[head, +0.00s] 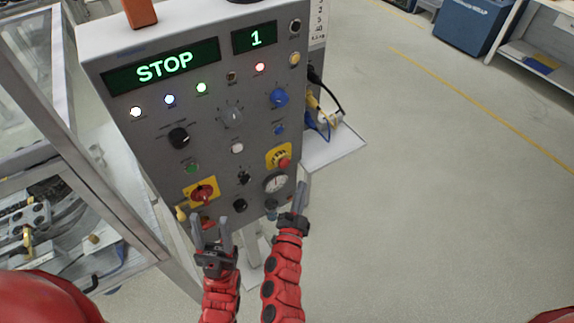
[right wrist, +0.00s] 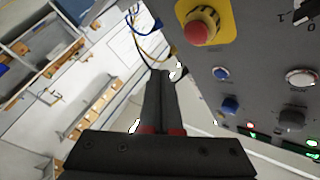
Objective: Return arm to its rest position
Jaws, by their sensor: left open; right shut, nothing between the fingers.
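My left gripper (head: 212,236) is open and empty in the head view, just below the red-and-yellow rotary switch (head: 203,192) of the grey control panel (head: 215,140). My right gripper (head: 299,200) is shut and empty, beside the panel's lower right edge, near the round gauge (head: 276,183). In the right wrist view its closed fingers (right wrist: 160,80) point past the panel, with the red emergency button (right wrist: 201,27) on its yellow plate to their right. Whether the right fingers touch the panel cannot be told.
The display (head: 163,66) reads STOP and a smaller one (head: 255,37) reads 1. Cables (head: 322,112) hang at the panel's right side above a small white shelf (head: 335,147). A metal-framed machine (head: 75,190) stands at the left. Open floor (head: 440,200) lies at the right.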

